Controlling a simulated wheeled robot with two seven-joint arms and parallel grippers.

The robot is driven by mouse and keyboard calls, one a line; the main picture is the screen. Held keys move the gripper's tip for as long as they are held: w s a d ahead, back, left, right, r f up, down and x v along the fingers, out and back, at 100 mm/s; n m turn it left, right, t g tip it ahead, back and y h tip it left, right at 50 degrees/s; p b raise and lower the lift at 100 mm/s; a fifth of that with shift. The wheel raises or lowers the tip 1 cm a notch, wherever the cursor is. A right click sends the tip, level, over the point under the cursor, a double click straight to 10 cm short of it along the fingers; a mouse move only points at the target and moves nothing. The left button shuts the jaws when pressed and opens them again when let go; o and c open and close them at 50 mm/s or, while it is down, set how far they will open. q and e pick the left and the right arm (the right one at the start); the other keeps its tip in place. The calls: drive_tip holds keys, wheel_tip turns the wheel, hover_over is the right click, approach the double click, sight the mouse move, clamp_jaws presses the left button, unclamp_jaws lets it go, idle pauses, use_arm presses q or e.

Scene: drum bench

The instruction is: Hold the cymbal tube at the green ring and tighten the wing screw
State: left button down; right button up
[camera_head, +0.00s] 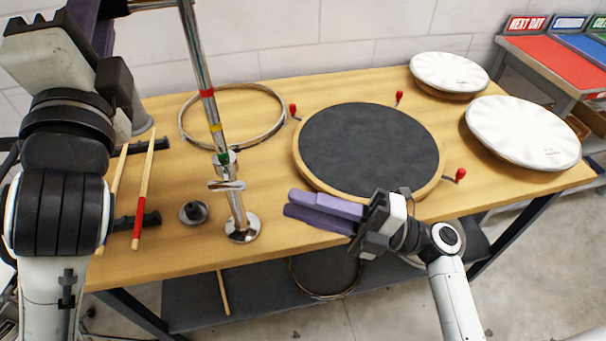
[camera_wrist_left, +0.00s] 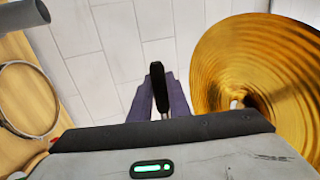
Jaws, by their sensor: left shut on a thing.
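The metal cymbal tube (camera_head: 197,55) rises from the stand at the left and leans a little. It has red, yellow and green rings; the green ring (camera_head: 224,158) is lowest, just above the metal collar. A wing-shaped metal piece, seemingly the wing screw (camera_head: 227,186), sits at the collar. My left gripper (camera_head: 84,15) is high at the upper left, away from the green ring. In the left wrist view its purple fingers (camera_wrist_left: 160,92) are shut on a black piece (camera_wrist_left: 157,80). My right gripper (camera_head: 322,212) hangs right of the stand base, apart from it; its finger gap is unclear.
A golden cymbal (camera_wrist_left: 255,65) is right of the left fingers. A black drum pad (camera_head: 370,148) with red-knobbed screws, a hoop (camera_head: 233,117), white drumheads (camera_head: 522,132), drumsticks (camera_head: 144,190) and a dark knob (camera_head: 194,212) are on the table (camera_head: 275,225).

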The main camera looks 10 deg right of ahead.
drive_tip(key=a+r+g, duration=0.3)
drive_tip(key=a+r+n+g, duration=0.1)
drive_tip(key=a+r+g, duration=0.1)
drive_tip(key=a+r, duration=0.1)
drive_tip(key=a+r+n+g, duration=0.1)
drive_tip(key=a+r+g, duration=0.2)
drive_tip(key=shift+w+g, duration=0.3)
drive_tip(key=shift+w, duration=0.05)
clamp_jaws()
drive_tip(key=s+a+r+g+h, duration=0.1)
drive_tip(key=a+r+g+h, duration=0.1)
drive_tip(key=a+r+g, duration=0.15)
drive_tip(key=m+t+h, duration=0.4)
drive_tip(key=m+h, duration=1)
approach(238, 183)
drive_tip(key=x, duration=0.6)
drive_tip(key=shift+a+f, duration=0.1)
drive_tip(key=shift+f, duration=0.1)
